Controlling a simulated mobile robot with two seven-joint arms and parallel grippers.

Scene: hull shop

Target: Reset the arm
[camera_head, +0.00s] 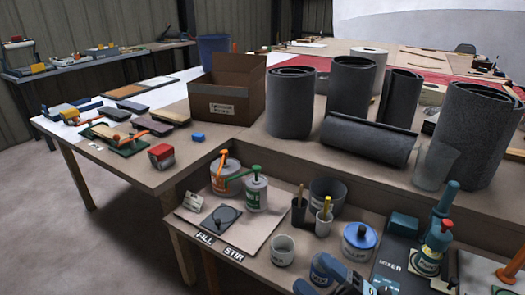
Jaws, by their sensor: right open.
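My right gripper (314,274) shows at the bottom edge, right of centre, as a dark blue and grey shape cut off by the frame. Its jaws are open, and I see nothing held between them. My left gripper is not in view.
Orange- and green-topped cans (256,191) stand on the lower bench. Blue-green bottles (434,249) stand at its right. Sanding tools lie at the left. Floor (70,235) is clear at lower left.

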